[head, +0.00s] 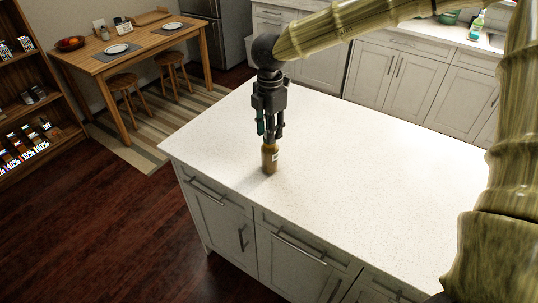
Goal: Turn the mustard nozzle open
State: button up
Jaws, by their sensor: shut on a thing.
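The mustard bottle (269,160) is a small brown-yellow container with a pale label. It stands upright on the white island top, near its front left edge. My gripper (270,139) points straight down over the bottle and is shut on its top. The nozzle is hidden between the fingers, so I cannot tell how it is turned.
The white island countertop (365,155) is otherwise bare, with free room to the right of the bottle. Drawers and cabinets line its front. A wooden dining table (140,52) with plates stands at the back left. A shelf of goods (30,95) is at the far left. A back counter (425,38) lies behind the island.

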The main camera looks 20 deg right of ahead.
jog(key=shift+r+n+p, duration=0.1)
jog(key=shift+n+p, duration=1)
jog(key=shift+p, duration=0.55)
jog(key=shift+n+p, duration=1.2)
jog(key=shift+p, duration=0.2)
dwell(0.4)
jog(key=o, duration=0.6)
jog(key=shift+o, duration=0.2)
jog(key=shift+r+p, duration=3)
jog(key=shift+r, duration=0.45)
